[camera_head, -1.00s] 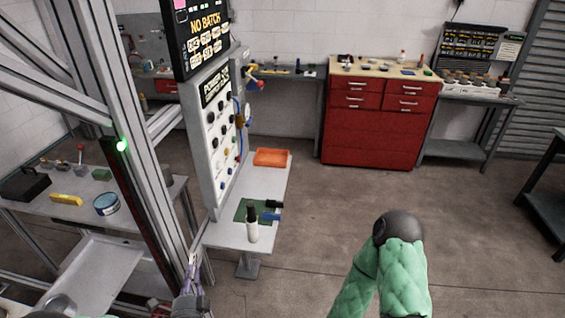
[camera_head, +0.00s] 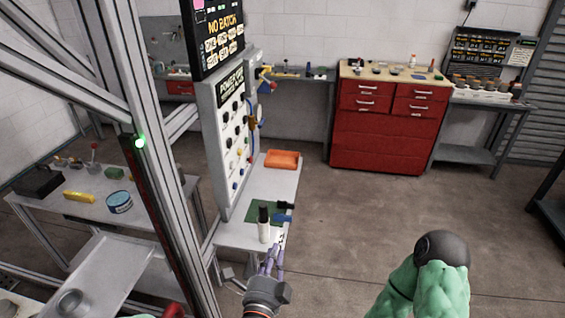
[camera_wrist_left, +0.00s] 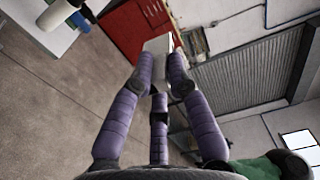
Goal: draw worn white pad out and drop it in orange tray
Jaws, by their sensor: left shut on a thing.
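My left gripper (camera_head: 275,254) is at the front right edge of the small grey shelf (camera_head: 278,184). Its purple fingers are shut on the white pad, a pale block between the fingertips in the left wrist view (camera_wrist_left: 157,45). In the head view the pad is small and partly hidden by the fingers. The orange tray (camera_head: 282,160) lies at the back of the shelf, beyond the gripper, and looks empty. My right gripper is out of view; only my green-sleeved right arm shows.
The control panel (camera_head: 230,140) borders the shelf on the left. Open floor is on the right.

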